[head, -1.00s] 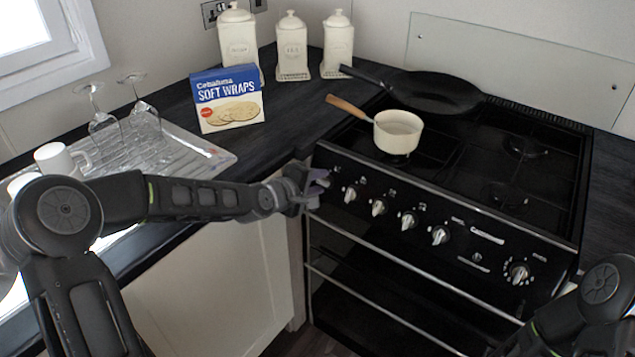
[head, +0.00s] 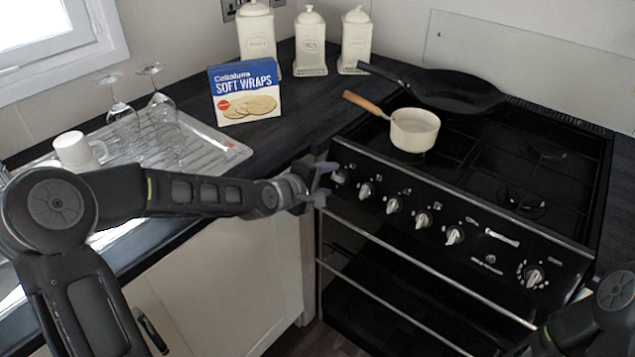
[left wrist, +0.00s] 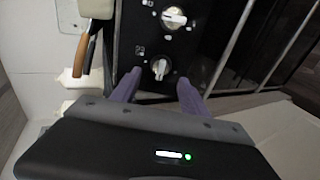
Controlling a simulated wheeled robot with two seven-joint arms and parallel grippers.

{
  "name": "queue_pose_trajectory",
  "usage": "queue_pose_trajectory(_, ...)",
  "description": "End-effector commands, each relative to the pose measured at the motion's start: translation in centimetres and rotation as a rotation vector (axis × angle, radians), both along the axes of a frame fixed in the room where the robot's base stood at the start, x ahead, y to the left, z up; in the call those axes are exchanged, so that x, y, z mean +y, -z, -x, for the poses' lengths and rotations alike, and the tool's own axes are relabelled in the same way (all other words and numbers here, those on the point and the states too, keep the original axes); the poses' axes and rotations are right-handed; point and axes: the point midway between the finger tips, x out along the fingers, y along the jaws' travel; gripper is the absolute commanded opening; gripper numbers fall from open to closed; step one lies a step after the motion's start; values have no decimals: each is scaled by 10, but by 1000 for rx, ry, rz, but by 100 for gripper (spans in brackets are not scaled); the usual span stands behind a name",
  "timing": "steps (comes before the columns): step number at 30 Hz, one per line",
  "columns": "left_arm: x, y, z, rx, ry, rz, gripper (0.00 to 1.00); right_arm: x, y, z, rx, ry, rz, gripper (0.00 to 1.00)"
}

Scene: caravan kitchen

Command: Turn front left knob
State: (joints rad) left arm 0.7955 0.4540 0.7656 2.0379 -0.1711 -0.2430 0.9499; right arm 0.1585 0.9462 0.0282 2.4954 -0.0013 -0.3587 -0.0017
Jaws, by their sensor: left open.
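The black stove front carries a row of several silver knobs. The leftmost knob (head: 340,178) is right beside my left gripper (head: 325,182), whose purple fingers are open at the stove's left front corner. In the left wrist view this knob (left wrist: 158,68) lies just beyond and between the two fingertips (left wrist: 158,82), with a gap on each side. I see no contact. The neighbouring knob (left wrist: 173,17) is farther up in that view. My right arm shows at the lower right of the head view, but its gripper is out of the picture.
A cream saucepan (head: 414,130) and a black frying pan (head: 455,90) stand on the hob. A silver oven rail (head: 430,268) runs below the knobs. A wraps box (head: 245,95), wine glasses (head: 162,108) and a white mug (head: 74,152) are on the left counter.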

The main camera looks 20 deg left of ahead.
Motion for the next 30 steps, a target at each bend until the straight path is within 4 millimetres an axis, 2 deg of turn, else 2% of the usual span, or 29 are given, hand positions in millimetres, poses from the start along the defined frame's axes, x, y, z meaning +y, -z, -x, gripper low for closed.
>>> queue_pose_trajectory(6,11,-14,25,2,-4,-1,52,0,-6,0,0,0,0,36)
queue_pose_trajectory(12,15,-20,39,0,-2,0,52,0,-10,0,0,1,0,36)
queue_pose_trajectory(30,15,-21,42,-2,3,-7,52,0,-10,0,0,1,0,36)
